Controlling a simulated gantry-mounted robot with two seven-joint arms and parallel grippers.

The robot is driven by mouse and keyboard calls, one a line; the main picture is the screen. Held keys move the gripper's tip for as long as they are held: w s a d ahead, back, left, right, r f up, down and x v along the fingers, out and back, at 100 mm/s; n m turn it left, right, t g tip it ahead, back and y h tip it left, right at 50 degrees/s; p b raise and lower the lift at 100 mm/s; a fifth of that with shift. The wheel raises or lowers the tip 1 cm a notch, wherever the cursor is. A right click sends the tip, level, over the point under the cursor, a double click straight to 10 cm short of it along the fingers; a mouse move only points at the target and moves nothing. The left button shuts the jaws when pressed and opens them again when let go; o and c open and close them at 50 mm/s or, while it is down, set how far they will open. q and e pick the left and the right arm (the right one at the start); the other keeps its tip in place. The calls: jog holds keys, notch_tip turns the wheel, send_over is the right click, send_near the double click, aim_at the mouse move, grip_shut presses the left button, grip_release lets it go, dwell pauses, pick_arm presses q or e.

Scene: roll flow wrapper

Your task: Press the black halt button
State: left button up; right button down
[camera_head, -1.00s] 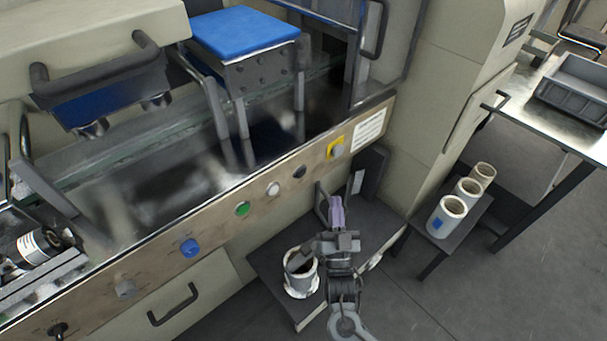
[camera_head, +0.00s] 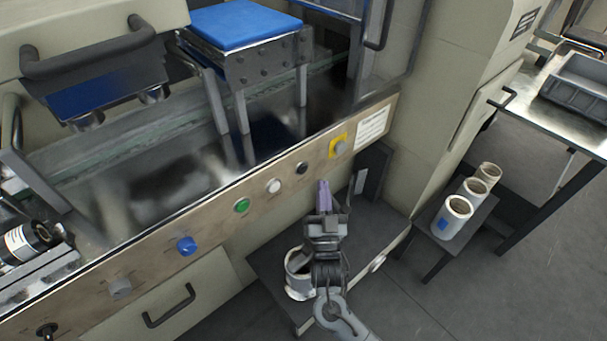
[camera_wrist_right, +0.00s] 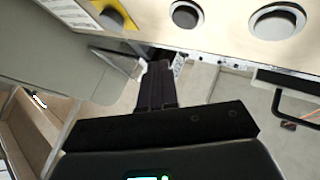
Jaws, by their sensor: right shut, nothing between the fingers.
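The black halt button (camera_head: 302,168) is on the slanted control panel, between a white button (camera_head: 274,186) and a grey button on a yellow plate (camera_head: 339,147). In the right wrist view the black button (camera_wrist_right: 185,15) shows near the top, beyond the fingertips. My right gripper (camera_head: 324,187) is shut and empty, its lilac fingertips just below and right of the black button, apart from it. In the wrist view the shut fingers (camera_wrist_right: 157,75) point up toward the panel's lower edge. My left gripper is not in view.
A green button (camera_head: 242,205) and a blue knob (camera_head: 187,246) are farther left on the panel. A white cup-like roll (camera_head: 297,285) stands on a low dark stand beside my right wrist. Several pale rolls (camera_head: 455,217) stand on a stand at right.

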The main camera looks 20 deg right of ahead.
aim_at(303, 169)
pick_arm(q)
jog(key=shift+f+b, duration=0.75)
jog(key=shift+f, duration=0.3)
pick_arm(e)
jog(key=shift+w+a, duration=0.4)
jog(key=shift+w, duration=0.5)
jog(key=shift+w+a, duration=0.4)
jog(key=shift+w, duration=0.45)
jog(key=shift+w, duration=0.1)
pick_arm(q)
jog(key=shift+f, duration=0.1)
pick_arm(e)
jog(key=shift+w+a, duration=0.2)
jog(key=shift+w, duration=0.1)
pick_arm(q)
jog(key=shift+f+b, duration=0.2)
jog(key=shift+b, duration=0.1)
pick_arm(e)
jog(key=shift+w+a, duration=0.15)
jog(key=shift+w, duration=0.2)
pick_arm(q)
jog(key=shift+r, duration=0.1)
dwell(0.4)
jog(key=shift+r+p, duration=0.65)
jog(key=shift+p, duration=0.15)
pick_arm(e)
jog(key=shift+s+d, duration=0.35)
jog(key=shift+s, duration=0.4)
